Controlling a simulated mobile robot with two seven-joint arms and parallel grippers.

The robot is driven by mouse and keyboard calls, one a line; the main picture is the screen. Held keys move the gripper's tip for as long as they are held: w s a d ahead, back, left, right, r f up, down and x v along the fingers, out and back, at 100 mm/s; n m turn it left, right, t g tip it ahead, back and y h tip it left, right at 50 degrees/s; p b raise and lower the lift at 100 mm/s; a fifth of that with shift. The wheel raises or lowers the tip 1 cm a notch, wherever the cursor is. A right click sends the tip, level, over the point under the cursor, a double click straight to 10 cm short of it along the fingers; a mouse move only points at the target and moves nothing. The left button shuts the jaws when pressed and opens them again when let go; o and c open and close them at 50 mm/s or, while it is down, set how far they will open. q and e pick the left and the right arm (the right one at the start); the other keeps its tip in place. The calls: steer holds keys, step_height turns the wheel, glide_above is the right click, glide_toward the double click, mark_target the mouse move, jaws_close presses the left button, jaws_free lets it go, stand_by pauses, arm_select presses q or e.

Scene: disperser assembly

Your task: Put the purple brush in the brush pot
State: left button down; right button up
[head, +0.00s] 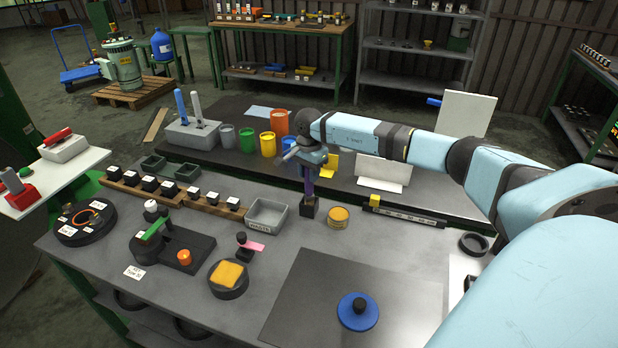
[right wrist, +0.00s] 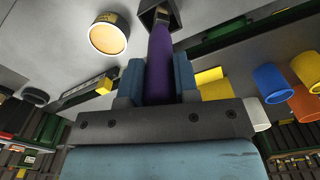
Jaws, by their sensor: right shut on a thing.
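The purple brush (head: 309,184) stands about upright near the far middle of the grey table. My right gripper (head: 308,166) is shut on it from above; in the right wrist view the purple shaft (right wrist: 160,62) lies between the two blue fingers. Its lower end is at the mouth of a small black square pot (head: 309,209). That pot also shows at the top of the right wrist view (right wrist: 153,14). The brush tip is hidden, so I cannot tell how deep it is inside. My left gripper is not in view.
A grey metal tray (head: 266,216) stands close left of the pot, and a round tin with an orange-yellow top (head: 338,216) close right. A yellow block (head: 374,200) sits on a dark rail farther right. Coloured cups (head: 268,144) stand behind. A blue disc (head: 358,310) lies in front.

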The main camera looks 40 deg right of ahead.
mark_target(309, 187)
step_height(309, 187, down, 2)
steer(key=shift+f, duration=0.15)
steer(key=shift+f, duration=0.2)
steer(key=o, duration=0.9)
steer(key=shift+r, duration=0.1)
